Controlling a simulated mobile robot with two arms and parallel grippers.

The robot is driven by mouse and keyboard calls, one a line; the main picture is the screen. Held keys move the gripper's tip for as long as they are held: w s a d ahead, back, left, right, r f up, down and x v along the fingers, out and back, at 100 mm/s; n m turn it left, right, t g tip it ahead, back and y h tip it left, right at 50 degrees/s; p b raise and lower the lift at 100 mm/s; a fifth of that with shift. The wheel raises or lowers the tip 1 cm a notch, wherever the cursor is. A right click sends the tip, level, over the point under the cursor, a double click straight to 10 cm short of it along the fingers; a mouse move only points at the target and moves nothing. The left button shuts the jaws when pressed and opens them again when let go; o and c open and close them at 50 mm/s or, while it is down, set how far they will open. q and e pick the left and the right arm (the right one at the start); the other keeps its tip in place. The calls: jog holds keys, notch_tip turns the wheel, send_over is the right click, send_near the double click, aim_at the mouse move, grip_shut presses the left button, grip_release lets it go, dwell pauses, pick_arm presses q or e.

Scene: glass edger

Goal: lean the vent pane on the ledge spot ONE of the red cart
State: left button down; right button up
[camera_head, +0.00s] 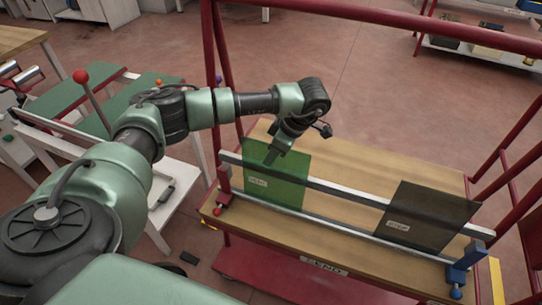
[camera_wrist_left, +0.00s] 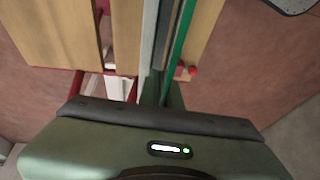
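The vent pane (camera_head: 285,185) is a green see-through sheet with a small white label, at the left end of the red cart's (camera_head: 290,283) rack. It stands nearly upright by the lower rail; I cannot tell whether its bottom edge rests there. My left gripper (camera_head: 270,158) is at its upper left edge. In the left wrist view the pane shows edge-on as a green strip (camera_wrist_left: 182,35) running down between the narrow fingers (camera_wrist_left: 165,92), which look closed on it. My right gripper is in neither view. The ledge's spot markings are not readable.
A dark labelled pane (camera_head: 428,218) leans at the rack's right end, with a gap between the panes. A blue clamp (camera_head: 463,265) is at the right end. The cart's red top rail (camera_head: 390,17) crosses above. A green-topped bench (camera_head: 65,92) stands left.

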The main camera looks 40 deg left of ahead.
pick_arm(q)
jog(key=shift+f+b, duration=0.3)
jog(key=shift+f, duration=0.15)
jog(key=c, duration=1.5)
grip_release()
jog(key=shift+c, duration=0.2)
jog(key=b+v, duration=0.1)
jog(key=v, duration=0.7)
jog(key=shift+f, duration=0.1)
